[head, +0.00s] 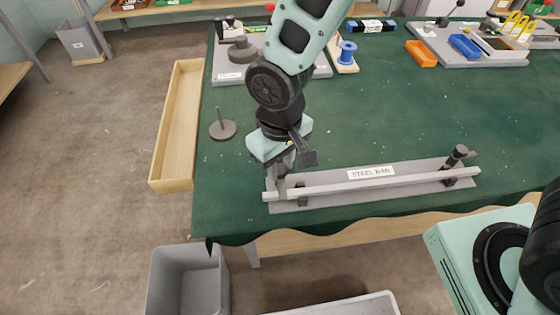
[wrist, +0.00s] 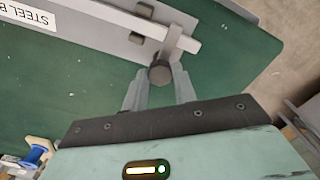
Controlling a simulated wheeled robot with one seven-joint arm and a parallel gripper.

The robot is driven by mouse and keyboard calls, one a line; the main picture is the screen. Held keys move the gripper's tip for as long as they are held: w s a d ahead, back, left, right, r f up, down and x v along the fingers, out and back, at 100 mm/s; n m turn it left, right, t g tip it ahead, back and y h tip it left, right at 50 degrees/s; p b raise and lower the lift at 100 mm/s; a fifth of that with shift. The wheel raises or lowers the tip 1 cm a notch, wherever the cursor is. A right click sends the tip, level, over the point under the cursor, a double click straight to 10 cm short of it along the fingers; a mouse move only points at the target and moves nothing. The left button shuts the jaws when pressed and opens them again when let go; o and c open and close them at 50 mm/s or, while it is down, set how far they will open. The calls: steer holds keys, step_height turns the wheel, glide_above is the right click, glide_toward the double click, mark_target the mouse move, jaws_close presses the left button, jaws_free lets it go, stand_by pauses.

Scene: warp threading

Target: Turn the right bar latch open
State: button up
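The steel bar (head: 410,180) lies along a grey fixture plate (head: 335,200) with a "STEEL BAR" label. The other latch is at the left end, mostly hidden there by my gripper (head: 284,160). In the wrist view this latch's grey arm (wrist: 174,42) crosses the bar (wrist: 128,20) near its end. Its dark round knob (wrist: 160,75) sits between the fingertips of my gripper (wrist: 160,80), which look shut on it.
The fixture lies near the front edge of the green-covered table (head: 370,115). A grey disc with a peg (head: 222,129) and a wooden tray (head: 178,125) are to the left. A blue spool (head: 347,52) stands behind. A grey bin (head: 188,282) is on the floor.

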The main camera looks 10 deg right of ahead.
steer(key=shift+c, duration=0.8)
steer(key=n+p, duration=0.1)
steer(key=n, duration=0.3)
steer(key=shift+r, duration=0.1)
steer(key=n+p, duration=0.1)
steer(key=n, duration=0.3)
steer(key=shift+n+p, duration=0.3)
steer(key=shift+p, duration=0.1)
steer(key=n+p, duration=0.2)
steer(key=n, duration=0.3)
steer(key=shift+w, duration=0.1)
steer(key=shift+a+n+p, duration=0.1)
steer(key=shift+n+p, duration=0.55)
steer(key=shift+n, duration=1.55)
